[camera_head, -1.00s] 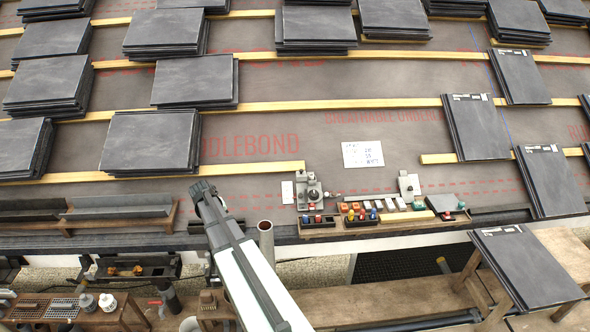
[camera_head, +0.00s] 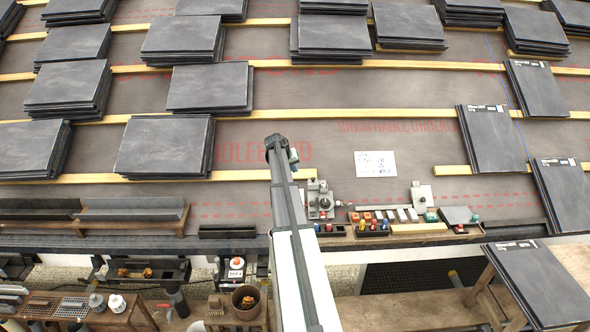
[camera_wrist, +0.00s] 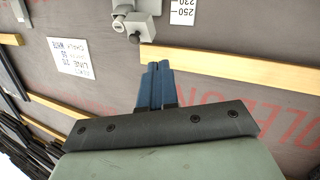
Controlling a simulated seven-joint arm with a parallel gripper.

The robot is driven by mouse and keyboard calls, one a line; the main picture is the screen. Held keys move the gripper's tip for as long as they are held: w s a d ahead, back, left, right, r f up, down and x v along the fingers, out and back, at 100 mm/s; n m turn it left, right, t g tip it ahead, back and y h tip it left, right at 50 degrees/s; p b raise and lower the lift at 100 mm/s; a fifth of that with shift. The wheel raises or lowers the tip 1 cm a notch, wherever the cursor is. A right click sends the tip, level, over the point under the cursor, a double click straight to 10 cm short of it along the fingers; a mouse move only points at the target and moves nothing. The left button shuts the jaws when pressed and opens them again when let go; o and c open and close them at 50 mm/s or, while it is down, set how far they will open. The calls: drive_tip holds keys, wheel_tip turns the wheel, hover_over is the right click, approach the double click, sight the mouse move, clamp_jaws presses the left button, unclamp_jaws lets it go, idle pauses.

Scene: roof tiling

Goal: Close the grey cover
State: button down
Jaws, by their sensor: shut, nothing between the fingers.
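I cannot tell for sure which thing is the grey cover. A light grey fitting with a dark round knob (camera_head: 321,201) stands at the left end of the parts tray, and a smaller pale grey fitting (camera_head: 422,196) stands further right. A grey fitting with a knob (camera_wrist: 137,22) shows at the top of the wrist view, ahead of my fingers. My gripper (camera_wrist: 159,68) is shut and empty, its blue fingers together above the roof membrane. In the head view, my arm reaches up over the membrane, left of the knobbed fitting, and the fingertips are not clear.
A parts tray (camera_head: 410,231) with coloured pieces runs along the eave. A white note (camera_head: 375,164) lies on the membrane. Yellow battens (camera_head: 340,115) cross the roof, with slate stacks (camera_head: 165,146) on them. The membrane around the note is clear.

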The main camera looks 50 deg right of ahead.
sight(314, 178)
drive_tip(key=shift+s+d+f, duration=0.35)
drive_tip(key=shift+d+f, duration=0.85)
drive_tip(key=shift+f, duration=0.05)
drive_tip(key=shift+s+d+f, duration=0.35)
drive_tip(key=shift+d+f, duration=0.85)
drive_tip(key=shift+f, duration=0.05)
drive_tip(key=shift+s+d+f, duration=0.35)
drive_tip(key=shift+d+f, duration=0.85)
drive_tip(key=shift+f, duration=0.05)
drive_tip(key=shift+s+d, duration=2.1)
drive_tip(key=w+a, duration=0.1)
drive_tip(key=w+a+r, duration=0.1)
drive_tip(key=a, duration=0.1)
drive_tip(key=shift+w+a+r, duration=0.15)
drive_tip(key=shift+w+a, duration=0.05)
drive_tip(key=v, duration=0.9)
drive_tip(key=shift+r, duration=0.4)
